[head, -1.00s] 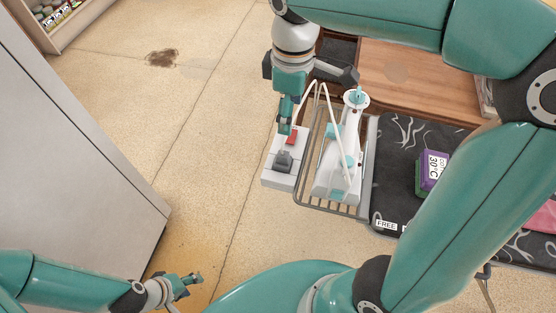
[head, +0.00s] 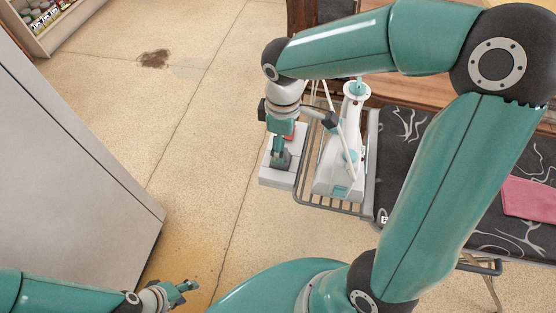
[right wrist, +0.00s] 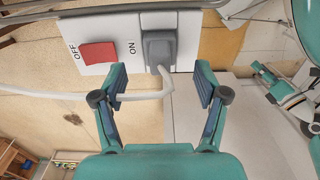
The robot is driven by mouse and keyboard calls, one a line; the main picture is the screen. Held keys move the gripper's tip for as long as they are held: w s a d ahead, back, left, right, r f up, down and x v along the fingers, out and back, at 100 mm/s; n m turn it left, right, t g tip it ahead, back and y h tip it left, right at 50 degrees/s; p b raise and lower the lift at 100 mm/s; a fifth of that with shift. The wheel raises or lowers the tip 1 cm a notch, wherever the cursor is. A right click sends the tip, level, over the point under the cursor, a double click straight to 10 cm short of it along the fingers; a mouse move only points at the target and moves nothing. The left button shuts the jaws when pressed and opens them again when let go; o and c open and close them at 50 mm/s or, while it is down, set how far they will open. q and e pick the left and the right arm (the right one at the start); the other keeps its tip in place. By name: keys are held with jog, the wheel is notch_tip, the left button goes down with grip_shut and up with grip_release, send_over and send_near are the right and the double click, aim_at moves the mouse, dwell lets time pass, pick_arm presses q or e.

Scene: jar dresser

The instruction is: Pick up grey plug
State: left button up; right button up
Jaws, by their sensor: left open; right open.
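The grey plug (right wrist: 158,50) sits in a white socket box (right wrist: 118,22) beside a red switch, and a white cable (right wrist: 110,97) runs from it. In the head view the plug (head: 281,160) is partly hidden by my right gripper (head: 281,150), which is above it. In the right wrist view my right gripper (right wrist: 160,72) is open. Its fingertips are to either side of the plug and nearer the camera, with gaps visible on both sides. My left gripper (head: 184,287) is open and empty at the lower left, far from the plug.
A white iron (head: 338,170) stands on a wire rack right of the socket box. The dark patterned ironing board (head: 400,120) is further right, with a pink cloth (head: 528,197) on it. A grey cabinet (head: 70,170) stands at left. Floor between is clear.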

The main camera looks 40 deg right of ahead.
jog(key=shift+w+f, duration=0.1)
jog(key=shift+f, duration=2.6)
jog(key=shift+c, duration=0.3)
jog(key=c, duration=1.2)
jog(key=shift+r, duration=0.1)
